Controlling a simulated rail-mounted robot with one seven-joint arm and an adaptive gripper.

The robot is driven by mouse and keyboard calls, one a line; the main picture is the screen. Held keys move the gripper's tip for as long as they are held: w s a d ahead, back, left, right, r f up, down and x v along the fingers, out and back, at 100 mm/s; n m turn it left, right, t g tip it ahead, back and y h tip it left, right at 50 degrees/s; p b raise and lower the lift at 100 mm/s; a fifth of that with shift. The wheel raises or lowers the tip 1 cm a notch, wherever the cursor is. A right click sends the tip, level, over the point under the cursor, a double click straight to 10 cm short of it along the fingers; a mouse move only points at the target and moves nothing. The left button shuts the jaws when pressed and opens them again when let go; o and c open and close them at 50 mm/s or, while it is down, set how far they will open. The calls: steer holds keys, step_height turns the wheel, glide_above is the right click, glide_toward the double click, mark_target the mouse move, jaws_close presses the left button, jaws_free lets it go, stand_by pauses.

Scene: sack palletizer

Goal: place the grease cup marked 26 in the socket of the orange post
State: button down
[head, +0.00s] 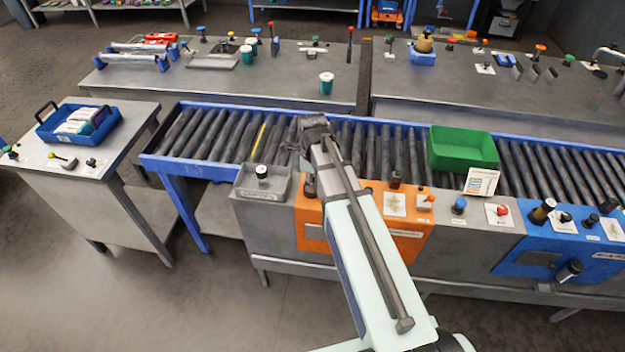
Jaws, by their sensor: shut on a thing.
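The socket of the orange post cannot be told apart; my arm covers much of the panel. A small white and black cup-like piece (262,173) stands in a grey tray (243,190) to the left of the orange post. No number 26 is readable on anything in this view.
A roller conveyor (205,138) runs behind the panels, with a green bin (462,150) on it. A blue panel (535,247) with dark knobs is at the right. A side table (45,160) holds a blue tray (75,137). A teal cup (326,84) stands on the back bench.

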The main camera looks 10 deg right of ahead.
steer(key=shift+f, duration=0.15)
steer(key=c, duration=0.7)
jaws_free()
steer(key=shift+r+b, duration=1.5)
steer(key=shift+r, duration=4.65)
